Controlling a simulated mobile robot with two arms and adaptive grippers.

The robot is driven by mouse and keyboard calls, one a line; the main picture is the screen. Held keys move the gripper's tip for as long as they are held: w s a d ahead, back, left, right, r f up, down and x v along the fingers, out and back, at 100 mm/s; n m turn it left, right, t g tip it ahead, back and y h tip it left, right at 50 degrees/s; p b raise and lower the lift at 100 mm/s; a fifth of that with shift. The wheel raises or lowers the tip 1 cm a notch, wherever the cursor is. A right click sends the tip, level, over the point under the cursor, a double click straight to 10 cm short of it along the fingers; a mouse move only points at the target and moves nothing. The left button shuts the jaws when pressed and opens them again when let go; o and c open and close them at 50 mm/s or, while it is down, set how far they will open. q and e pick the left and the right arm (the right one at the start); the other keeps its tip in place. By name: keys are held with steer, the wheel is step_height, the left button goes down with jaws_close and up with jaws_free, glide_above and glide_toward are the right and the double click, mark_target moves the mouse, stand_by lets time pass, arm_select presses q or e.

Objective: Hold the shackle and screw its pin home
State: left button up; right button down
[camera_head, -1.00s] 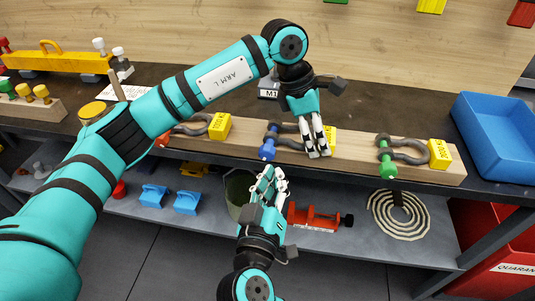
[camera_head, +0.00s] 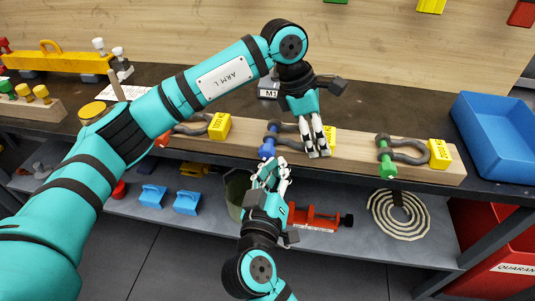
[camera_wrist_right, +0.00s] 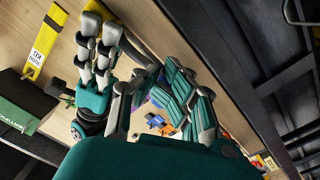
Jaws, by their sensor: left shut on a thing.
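The middle shackle (camera_head: 288,128) is dark grey and sits on the wooden block, with a blue pin head (camera_head: 267,148) at its left end. My left gripper (camera_head: 319,152) comes down at its right end and is shut on the shackle, covering part of the bow and its yellow tag (camera_head: 330,138). My right gripper (camera_head: 270,165) is just below the blue pin head, its fingers apart and pointing up at it. I cannot tell whether they touch it. The right wrist view shows these fingers spread; the pin is not clear there.
A green-pinned shackle (camera_head: 408,152) is to the right and another shackle (camera_head: 190,128) to the left on the wooden block (camera_head: 360,165). A blue bin (camera_head: 495,130) stands at the right. The shelf below holds a red clamp-like tool (camera_head: 318,219) and a rope coil (camera_head: 400,214).

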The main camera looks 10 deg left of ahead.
steer(key=shift+a+r, duration=0.2)
steer(key=shift+a, duration=0.1)
